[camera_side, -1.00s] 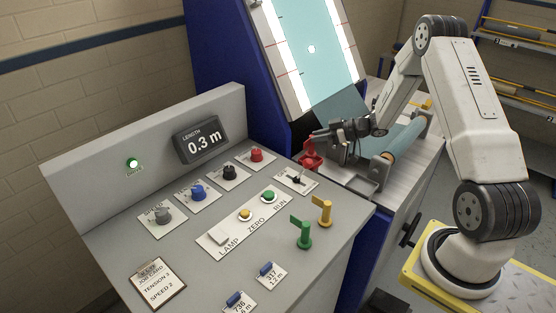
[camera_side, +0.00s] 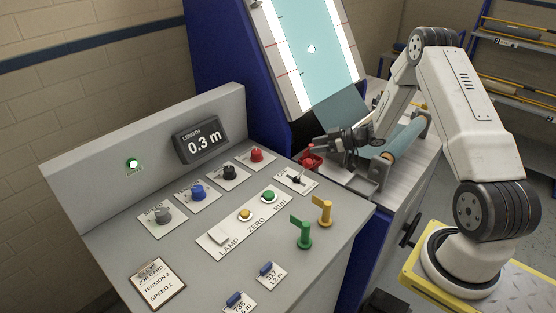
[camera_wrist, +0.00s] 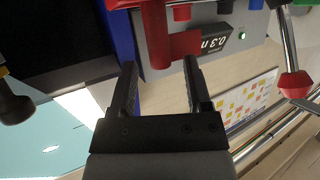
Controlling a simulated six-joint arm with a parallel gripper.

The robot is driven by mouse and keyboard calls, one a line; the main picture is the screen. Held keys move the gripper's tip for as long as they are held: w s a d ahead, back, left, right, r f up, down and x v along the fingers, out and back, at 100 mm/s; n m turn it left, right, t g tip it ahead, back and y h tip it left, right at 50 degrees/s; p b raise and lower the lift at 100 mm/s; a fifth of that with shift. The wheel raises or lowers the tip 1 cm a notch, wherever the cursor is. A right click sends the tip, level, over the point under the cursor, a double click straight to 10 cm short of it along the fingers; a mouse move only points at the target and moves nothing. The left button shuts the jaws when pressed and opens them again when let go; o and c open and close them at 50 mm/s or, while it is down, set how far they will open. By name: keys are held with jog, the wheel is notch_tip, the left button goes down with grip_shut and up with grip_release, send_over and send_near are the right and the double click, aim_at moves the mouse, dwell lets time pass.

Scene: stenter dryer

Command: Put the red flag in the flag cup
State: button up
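The red flag (camera_wrist: 156,38) stands in the wrist view just beyond my fingertips, its plate pointing right. In the side view, a red shape (camera_side: 312,161) at the right back edge of the control panel is partly hidden by my gripper. My gripper (camera_wrist: 160,66) is open, its two dark fingers spread with a gap between them and nothing held. In the side view my gripper (camera_side: 322,142) is right beside the red shape. I cannot make out the flag cup for sure in either view.
A green flag (camera_side: 304,233) and a yellow flag (camera_side: 324,212) stand on the right of the control panel (camera_side: 215,275). Knobs and buttons cover its middle. A teal roller (camera_side: 405,142) lies right of my gripper. A red cone (camera_wrist: 294,82) shows right in the wrist view.

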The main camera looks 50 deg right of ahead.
jog(key=shift+r, duration=0.1)
jog(key=shift+s+d+r, duration=0.25)
jog(key=shift+s+d, duration=0.05)
jog(key=shift+s, duration=0.1)
jog(key=shift+v, duration=0.95)
notch_tip(320, 180, up, 7)
send_over(312, 145)
jog(key=s+d, duration=0.2)
jog(key=s, duration=0.2)
jog(key=shift+d, duration=0.15)
